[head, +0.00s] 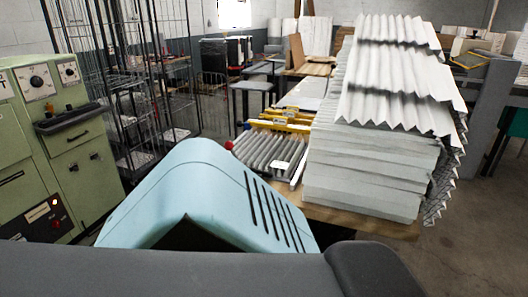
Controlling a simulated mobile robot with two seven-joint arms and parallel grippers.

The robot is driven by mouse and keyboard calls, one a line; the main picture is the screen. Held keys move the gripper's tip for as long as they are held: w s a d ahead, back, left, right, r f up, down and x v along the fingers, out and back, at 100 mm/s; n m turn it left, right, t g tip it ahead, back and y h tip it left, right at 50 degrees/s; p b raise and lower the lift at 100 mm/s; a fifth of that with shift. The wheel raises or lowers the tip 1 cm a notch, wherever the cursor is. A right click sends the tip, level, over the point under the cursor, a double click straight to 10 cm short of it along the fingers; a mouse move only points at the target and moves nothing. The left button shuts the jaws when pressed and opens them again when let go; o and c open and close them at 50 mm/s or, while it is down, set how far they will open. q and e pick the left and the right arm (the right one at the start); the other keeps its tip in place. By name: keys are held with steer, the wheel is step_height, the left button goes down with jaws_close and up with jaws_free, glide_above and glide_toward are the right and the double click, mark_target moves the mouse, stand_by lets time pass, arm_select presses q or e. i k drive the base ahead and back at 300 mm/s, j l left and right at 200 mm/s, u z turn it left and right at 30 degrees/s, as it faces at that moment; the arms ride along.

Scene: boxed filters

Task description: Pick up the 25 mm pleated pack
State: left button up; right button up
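Pleated material lies on the wooden table in the head view. A grey pleated pack (265,152) with a small white label lies left of the tall stack, near yellow-edged pieces (283,122). Larger white pleated sheets (395,85) with dark bands lie tilted on top of a thick stack of flat white-grey layers (365,170). I cannot read any size, so I cannot tell which one is the 25 mm pack. Neither of my grippers shows. A light blue slotted shell and a dark grey form fill the bottom and hide the table's near left part.
A green machine (60,150) with knobs and levers stands at the left. Black wire racks (140,80) stand behind it. The wooden table edge (385,228) shows below the stack. Bare concrete floor (480,230) is at the right. A grey bench (470,115) stands at the back right.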

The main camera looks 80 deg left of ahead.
mark_target(276, 156)
steer(key=u, duration=1.45)
